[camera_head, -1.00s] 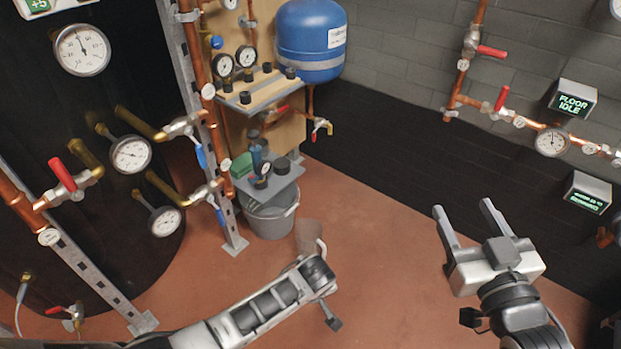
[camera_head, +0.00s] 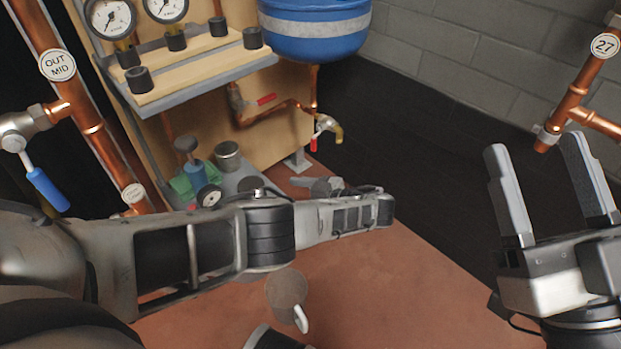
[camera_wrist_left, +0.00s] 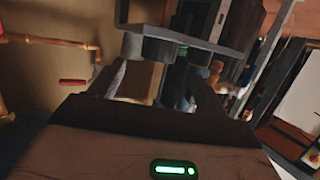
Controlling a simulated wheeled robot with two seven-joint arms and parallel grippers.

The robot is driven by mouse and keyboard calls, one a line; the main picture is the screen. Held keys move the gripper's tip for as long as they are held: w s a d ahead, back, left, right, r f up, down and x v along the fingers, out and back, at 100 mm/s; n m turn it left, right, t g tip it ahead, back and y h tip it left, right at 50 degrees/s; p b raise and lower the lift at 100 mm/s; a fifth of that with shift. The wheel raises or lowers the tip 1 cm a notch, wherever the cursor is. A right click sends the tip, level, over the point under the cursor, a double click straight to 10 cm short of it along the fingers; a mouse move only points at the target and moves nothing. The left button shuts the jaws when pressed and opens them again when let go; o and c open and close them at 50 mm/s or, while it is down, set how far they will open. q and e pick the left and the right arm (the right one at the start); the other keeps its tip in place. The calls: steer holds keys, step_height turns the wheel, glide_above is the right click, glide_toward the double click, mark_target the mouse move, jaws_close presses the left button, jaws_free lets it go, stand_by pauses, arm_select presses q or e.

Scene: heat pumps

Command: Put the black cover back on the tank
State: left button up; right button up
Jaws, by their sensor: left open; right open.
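The blue tank (camera_head: 315,32) with a silver band hangs at the top of the head view, its upper part cut off. Several small black cylindrical caps (camera_head: 138,79) stand on the upper shelf left of it; I cannot tell which one is the tank's cover. My left arm crosses the head view from the left, and its gripper is largely hidden there. In the left wrist view my left gripper (camera_wrist_left: 160,84) is open, with dark cylinders (camera_wrist_left: 158,49) beyond its fingers. My right gripper (camera_head: 536,148) is open and empty at the right, well apart from the tank.
The upper shelf (camera_head: 205,72) carries gauges. The lower shelf (camera_head: 250,180) holds a blue device, a green item and a grey-topped cylinder. Copper pipes and valves stand at left and right.

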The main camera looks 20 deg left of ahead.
mark_target(251, 185)
arm_select(q)
steer(key=x, duration=0.9)
steer(key=shift+s+a+r+p, duration=0.1)
steer(key=shift+a+p, duration=0.05)
steer(key=shift+p, duration=0.25)
steer(key=shift+a, duration=0.85)
arm_select(e)
steer(key=shift+f+m+h, duration=0.45)
steer(key=shift+m+h, duration=0.05)
steer(key=shift+m, duration=0.1)
arm_select(q)
steer(key=c, duration=1.2)
steer(key=shift+o, duration=0.2)
steer(key=shift+r+p, duration=2.05)
steer(key=shift+p, duration=0.1)
arm_select(e)
step_height(251, 185, up, 4)
steer(key=shift+r, duration=0.2)
